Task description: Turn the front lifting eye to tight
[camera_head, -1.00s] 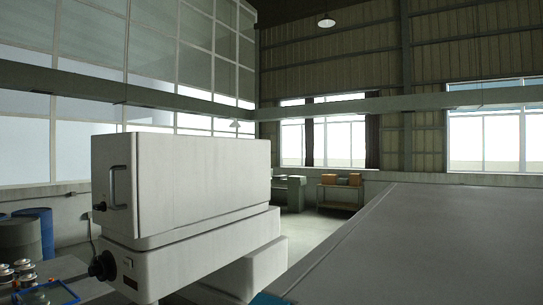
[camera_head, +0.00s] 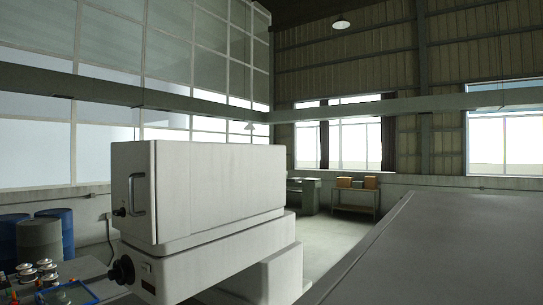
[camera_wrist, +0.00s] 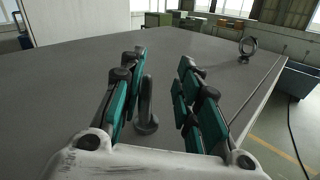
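In the wrist view my gripper (camera_wrist: 163,66) is open, with its two teal-padded fingers spread. A dark lifting eye (camera_wrist: 146,108) stands upright on the grey top (camera_wrist: 75,75) between the fingers, seen nearly edge-on. It is closer to the left finger in the picture; whether it touches that finger I cannot tell. A second lifting eye (camera_wrist: 248,46) stands farther off near the right edge of the top, its ring facing me. Whether either eye is tight cannot be told. My gripper and the eyes do not show in the head view.
In the head view a white machine housing (camera_head: 215,190) stands at left centre, beside a large grey surface (camera_head: 430,245). Blue and grey drums (camera_head: 40,243) and a bench with spools (camera_head: 40,268) are at far left. A cable (camera_wrist: 295,125) hangs right of the top.

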